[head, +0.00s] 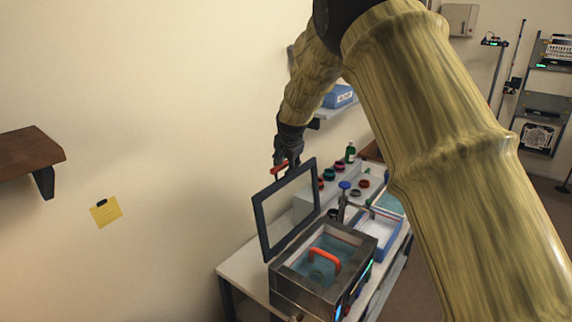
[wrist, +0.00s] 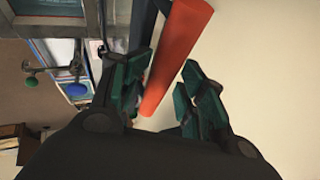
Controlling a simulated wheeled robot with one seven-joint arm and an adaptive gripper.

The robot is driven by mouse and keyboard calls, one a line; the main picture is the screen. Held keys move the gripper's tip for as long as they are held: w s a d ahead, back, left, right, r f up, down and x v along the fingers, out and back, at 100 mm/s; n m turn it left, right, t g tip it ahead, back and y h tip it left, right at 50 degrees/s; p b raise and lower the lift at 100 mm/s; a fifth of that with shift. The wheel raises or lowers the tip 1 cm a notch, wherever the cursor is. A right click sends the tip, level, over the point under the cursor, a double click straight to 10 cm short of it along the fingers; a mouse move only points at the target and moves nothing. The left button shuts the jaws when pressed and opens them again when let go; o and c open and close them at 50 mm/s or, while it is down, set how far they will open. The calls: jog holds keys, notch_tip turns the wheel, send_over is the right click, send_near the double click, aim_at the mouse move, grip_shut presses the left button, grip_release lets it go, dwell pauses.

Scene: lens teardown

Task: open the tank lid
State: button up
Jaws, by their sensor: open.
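The tank (head: 318,290) is a dark metal box on the white bench, holding bluish liquid. Its lid (head: 258,222), a dark frame with a clear pane, stands raised and near upright on the tank's wall side. The red lid handle (head: 279,170) is at the lid's upper edge. My gripper (head: 289,162) is open beside this handle; the arm reaches in from above. In the wrist view, the orange-red handle (wrist: 178,52) shows between the spread fingers of my gripper (wrist: 162,88), with a gap on the right side. Whether the left finger touches it is unclear.
A second orange handle (head: 325,256) sits inside the tank. A blue-rimmed tray (head: 378,232) and a clamp-like stand (head: 343,205) are just behind the tank. Several coloured rings and a green bottle (head: 350,152) stand further back. The wall is close on the left.

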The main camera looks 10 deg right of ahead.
jog(key=v, duration=1.1)
jog(key=shift+s+r, duration=0.25)
jog(key=shift+r, duration=0.1)
